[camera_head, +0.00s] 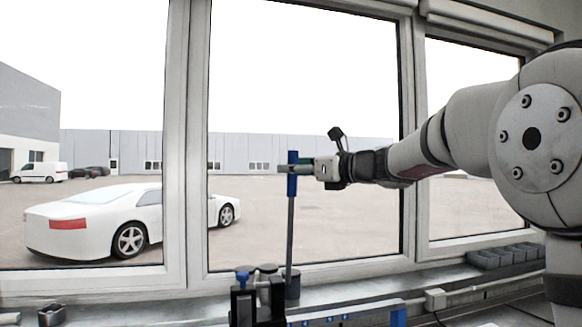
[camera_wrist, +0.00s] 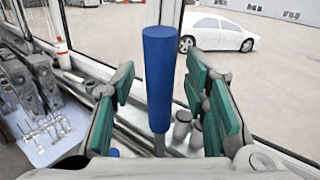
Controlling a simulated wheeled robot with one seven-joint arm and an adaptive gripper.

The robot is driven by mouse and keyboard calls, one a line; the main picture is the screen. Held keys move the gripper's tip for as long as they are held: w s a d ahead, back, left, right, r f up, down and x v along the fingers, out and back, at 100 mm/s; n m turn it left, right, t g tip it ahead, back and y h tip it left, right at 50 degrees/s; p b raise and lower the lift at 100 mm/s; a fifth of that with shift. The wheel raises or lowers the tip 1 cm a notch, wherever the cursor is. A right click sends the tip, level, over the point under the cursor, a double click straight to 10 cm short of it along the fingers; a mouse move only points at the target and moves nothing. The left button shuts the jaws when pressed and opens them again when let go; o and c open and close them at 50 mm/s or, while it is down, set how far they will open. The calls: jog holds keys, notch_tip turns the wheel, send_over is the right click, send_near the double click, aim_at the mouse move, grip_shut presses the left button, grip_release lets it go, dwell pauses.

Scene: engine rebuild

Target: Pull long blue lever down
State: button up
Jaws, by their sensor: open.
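The long lever has a blue cylindrical handle (camera_head: 292,157) on a thin grey rod (camera_head: 290,235) and stands upright in front of the window. Its foot is at a dark fixture low in the head view. My gripper (camera_head: 287,168) reaches in from the right at handle height. In the wrist view the blue handle (camera_wrist: 158,75) stands between my two green-padded fingers, with a gap visible on each side. The fingers are open and hold nothing.
A blue and black fixture (camera_head: 257,295) stands at the lever's foot. A grey bin row (camera_head: 503,256) sits on the sill at right. Metal parts (camera_wrist: 45,132) lie on a light surface at left in the wrist view. Window frames (camera_head: 187,140) stand behind the lever.

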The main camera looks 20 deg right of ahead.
jog(key=shift+w+a, duration=0.25)
jog(key=shift+w, duration=0.1)
jog(key=shift+c, duration=0.2)
grip_shut()
jog(key=shift+f, duration=0.1)
